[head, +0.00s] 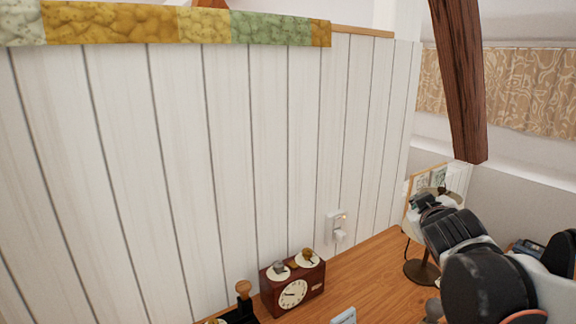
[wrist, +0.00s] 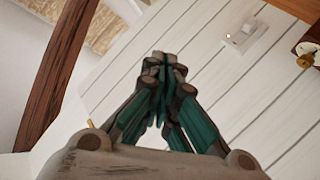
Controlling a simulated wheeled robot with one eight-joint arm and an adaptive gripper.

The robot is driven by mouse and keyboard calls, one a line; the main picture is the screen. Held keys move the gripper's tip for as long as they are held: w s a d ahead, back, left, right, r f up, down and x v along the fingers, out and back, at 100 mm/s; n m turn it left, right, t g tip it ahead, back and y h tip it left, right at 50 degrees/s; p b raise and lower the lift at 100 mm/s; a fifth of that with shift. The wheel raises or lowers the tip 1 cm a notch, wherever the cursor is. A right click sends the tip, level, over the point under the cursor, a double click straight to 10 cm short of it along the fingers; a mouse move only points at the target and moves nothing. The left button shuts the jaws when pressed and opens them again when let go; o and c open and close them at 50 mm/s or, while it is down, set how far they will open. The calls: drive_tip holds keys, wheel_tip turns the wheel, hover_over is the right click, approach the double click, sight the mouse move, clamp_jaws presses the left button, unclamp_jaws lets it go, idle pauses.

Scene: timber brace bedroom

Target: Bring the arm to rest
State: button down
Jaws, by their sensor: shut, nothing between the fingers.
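My gripper (wrist: 163,62) shows in the wrist view with its two fingers together at the tips and nothing between them. Behind it are the white plank wall and a dark timber brace. In the head view my arm reaches up from the lower right, black and white, above the right part of the wooden desk (head: 378,272). The gripper end (head: 424,202) is small there, in front of a lamp and a framed picture, and its fingers are hard to make out.
A brown box clock (head: 293,291) stands on the desk by the wall, with small items on top. A wooden-handled stamp (head: 243,290) is left of it. A lamp base (head: 421,272) stands under my arm. A timber brace (head: 460,80) hangs at upper right. A socket (head: 337,225) is on the wall.

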drive_tip(key=s+a+f+m+g+y, duration=0.1)
drive_tip(key=s+a+f, duration=0.4)
drive_tip(key=s, duration=0.6)
drive_tip(key=s+a+f+m+g+y, duration=0.2)
drive_tip(key=s+a+f+g, duration=0.3)
drive_tip(key=s+f, duration=0.3)
drive_tip(key=s+g+y, duration=0.1)
drive_tip(key=s, duration=0.2)
drive_tip(key=shift+s+f, duration=0.3)
